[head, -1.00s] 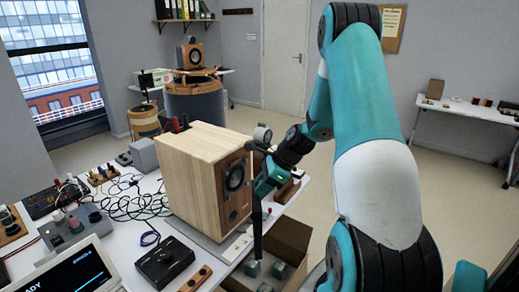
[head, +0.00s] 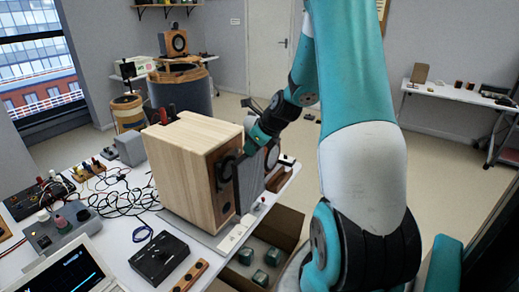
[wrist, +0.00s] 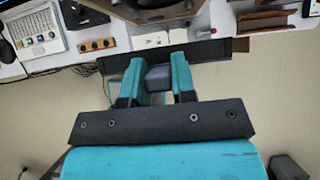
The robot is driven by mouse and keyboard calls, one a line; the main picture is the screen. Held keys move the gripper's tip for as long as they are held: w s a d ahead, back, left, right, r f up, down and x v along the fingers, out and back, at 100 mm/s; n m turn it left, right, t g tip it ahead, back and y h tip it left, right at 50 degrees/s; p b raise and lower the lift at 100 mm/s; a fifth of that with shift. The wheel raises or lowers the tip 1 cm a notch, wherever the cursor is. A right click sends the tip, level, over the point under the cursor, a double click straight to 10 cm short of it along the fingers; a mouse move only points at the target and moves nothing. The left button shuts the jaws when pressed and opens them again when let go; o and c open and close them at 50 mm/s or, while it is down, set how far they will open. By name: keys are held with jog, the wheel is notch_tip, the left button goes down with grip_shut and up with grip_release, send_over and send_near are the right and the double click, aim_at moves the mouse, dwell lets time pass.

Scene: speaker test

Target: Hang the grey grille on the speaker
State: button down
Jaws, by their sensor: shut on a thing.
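The wooden speaker (head: 190,170) stands on the desk in the head view, its dark-wood front with a round driver facing right. Its front also shows at the top of the wrist view (wrist: 150,12). The grey grille (head: 248,186) is upright in front of the speaker's face in the head view. In the wrist view the grille (wrist: 212,51) shows edge-on as a dark bar, with a gap between it and the speaker. My gripper (wrist: 158,75) is shut on a grey block at the grille's near side. The gripper (head: 262,145) is partly hidden in the head view.
An open cardboard box (head: 283,228) with several green blocks sits below the desk edge. A black control box (head: 162,258), a white strip (head: 235,235) and cables lie on the desk near the speaker. Open floor lies to the right.

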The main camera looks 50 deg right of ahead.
jog(key=w+a, duration=0.1)
jog(key=w, duration=0.6)
dwell(0.4)
jog(key=shift+w, duration=0.1)
jog(key=shift+s+r, duration=0.1)
jog(key=shift+s, duration=0.2)
dwell(0.6)
jog(key=shift+p, duration=0.6)
dwell(0.9)
jog(key=shift+w+p, duration=0.5)
dwell(1.8)
jog(key=shift+f, duration=0.65)
dwell(1.3)
